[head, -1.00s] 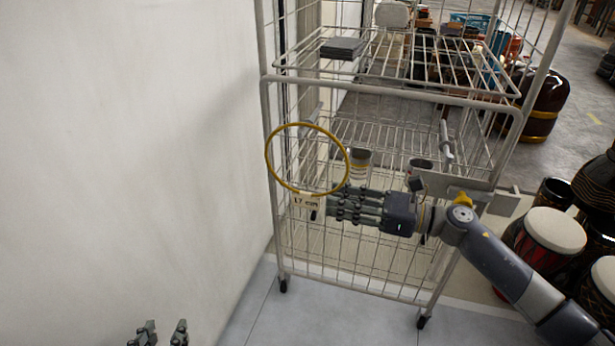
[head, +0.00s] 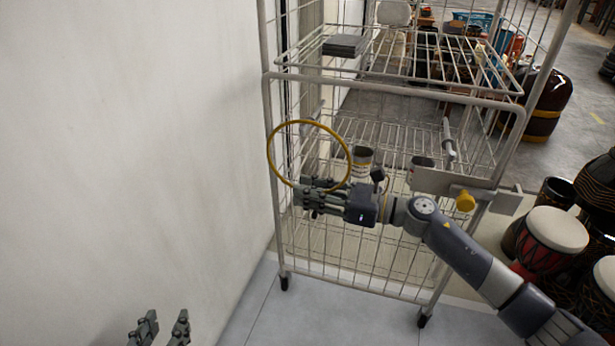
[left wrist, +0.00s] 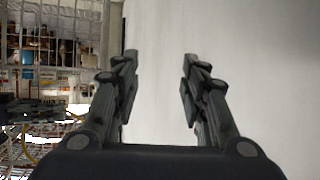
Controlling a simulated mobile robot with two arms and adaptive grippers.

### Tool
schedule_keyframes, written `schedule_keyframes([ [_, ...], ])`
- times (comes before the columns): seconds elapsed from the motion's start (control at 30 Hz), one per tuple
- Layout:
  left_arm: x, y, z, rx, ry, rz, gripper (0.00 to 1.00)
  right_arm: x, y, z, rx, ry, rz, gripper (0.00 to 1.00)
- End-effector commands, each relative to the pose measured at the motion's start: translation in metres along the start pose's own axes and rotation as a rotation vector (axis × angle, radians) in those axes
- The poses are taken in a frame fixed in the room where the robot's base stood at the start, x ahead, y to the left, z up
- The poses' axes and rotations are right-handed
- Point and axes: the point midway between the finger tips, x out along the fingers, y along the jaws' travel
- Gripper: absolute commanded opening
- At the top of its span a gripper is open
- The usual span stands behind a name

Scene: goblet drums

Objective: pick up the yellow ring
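The thin yellow ring (head: 341,148) hangs upright at the front of the wire cart, near its left side. My right gripper (head: 302,194) reaches in from the right, and its fingers overlap the ring's lower edge. They hide part of that edge and the tag below it. I cannot tell whether the fingers are closed on the ring or only around or in front of it. My left gripper (head: 160,332) is low at the left, away from the ring. In the left wrist view its two fingers (left wrist: 158,85) are apart with nothing between them.
The wire cart (head: 395,90) stands beside the white wall (head: 120,130). A dark grey stack (head: 344,45) lies on its upper shelf. Cups (head: 362,160) are behind the front grid. Goblet drums (head: 551,238) stand at the right. The floor before the cart is clear.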

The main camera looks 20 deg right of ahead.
Motion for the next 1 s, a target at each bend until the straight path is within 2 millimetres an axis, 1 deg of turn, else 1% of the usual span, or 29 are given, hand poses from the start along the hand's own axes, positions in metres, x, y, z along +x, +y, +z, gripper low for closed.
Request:
schedule_keyframes([
  [0.03,0.0,0.0,0.0,0.0,0.0,0.0,0.4,0.0,0.0,0.0,0.0,0.0,0.0,0.05],
  [0.07,0.0,0.0,0.0,0.0,0.0,0.0,0.4,0.0,0.0,0.0,0.0,0.0,0.0,0.0],
  [0.47,0.0,0.0,0.0,0.0,0.001,0.0,0.4,0.0,0.0,0.001,0.0,-0.001,0.0,0.0],
  [0.67,-0.001,-0.001,0.003,0.0,-0.025,-0.002,0.4,-0.001,0.0,0.007,-0.001,-0.001,0.0,0.0],
  [0.87,-0.009,-0.006,0.029,0.0,-0.156,-0.013,0.4,0.0,0.001,0.024,-0.003,-0.002,0.001,0.0],
  [1.0,-0.021,-0.009,0.055,-0.002,-0.284,-0.019,0.4,-0.001,0.003,0.041,-0.001,-0.001,0.0,0.0],
])
